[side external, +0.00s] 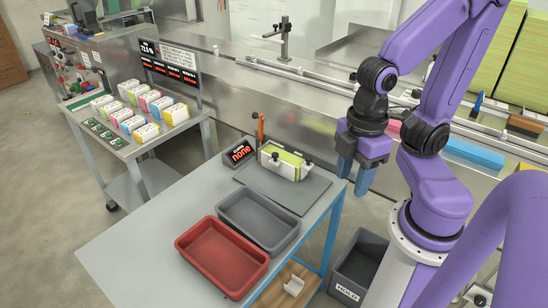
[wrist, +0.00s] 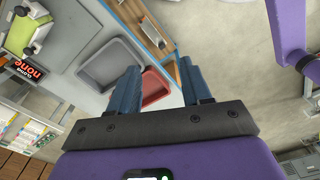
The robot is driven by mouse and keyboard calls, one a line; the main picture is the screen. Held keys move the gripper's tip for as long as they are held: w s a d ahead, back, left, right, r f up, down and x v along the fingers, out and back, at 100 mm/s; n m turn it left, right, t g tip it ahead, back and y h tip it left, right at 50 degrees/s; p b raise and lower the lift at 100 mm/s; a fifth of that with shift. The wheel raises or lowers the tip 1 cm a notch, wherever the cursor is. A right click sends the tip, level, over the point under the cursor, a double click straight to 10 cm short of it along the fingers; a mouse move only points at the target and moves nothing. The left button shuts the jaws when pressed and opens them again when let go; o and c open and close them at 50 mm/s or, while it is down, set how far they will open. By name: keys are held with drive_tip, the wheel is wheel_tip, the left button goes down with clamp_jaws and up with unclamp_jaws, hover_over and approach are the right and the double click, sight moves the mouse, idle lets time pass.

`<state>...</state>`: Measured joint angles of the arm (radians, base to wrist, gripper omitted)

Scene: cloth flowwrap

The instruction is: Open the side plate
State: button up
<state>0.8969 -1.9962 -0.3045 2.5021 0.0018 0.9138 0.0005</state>
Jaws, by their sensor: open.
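A small white fixture (side external: 285,165) stands on a dark grey mat on the table, holding a green-yellow piece. Its front white plate with black knobs may be the side plate; I cannot tell for sure, and it looks upright against the piece. An orange upright handle (side external: 261,128) rises at its back left. The fixture also shows at the upper left of the wrist view (wrist: 38,32). My gripper (side external: 355,177) is open and empty, to the right of the fixture and apart from it, beyond the table's right edge. Its blue fingers show in the wrist view (wrist: 158,68).
A display reading "none" (side external: 240,153) stands left of the fixture. A grey tray (side external: 259,219) and a red tray (side external: 222,256) sit in front. A dark bin (side external: 358,265) stands below right. A cart with small packs (side external: 147,112) is at left. The table's front left is clear.

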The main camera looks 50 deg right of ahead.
drive_tip(key=shift+o, duration=0.2)
drive_tip(key=w+a+m, duration=0.1)
drive_tip(key=w+m, duration=0.6)
drive_tip(key=w, duration=0.4)
drive_tip(key=m, duration=1.5)
hover_over(275, 154)
wheel_tip(275, 154, down, 3)
wheel_tip(275, 154, down, 17)
drive_tip(key=shift+r, duration=0.15)
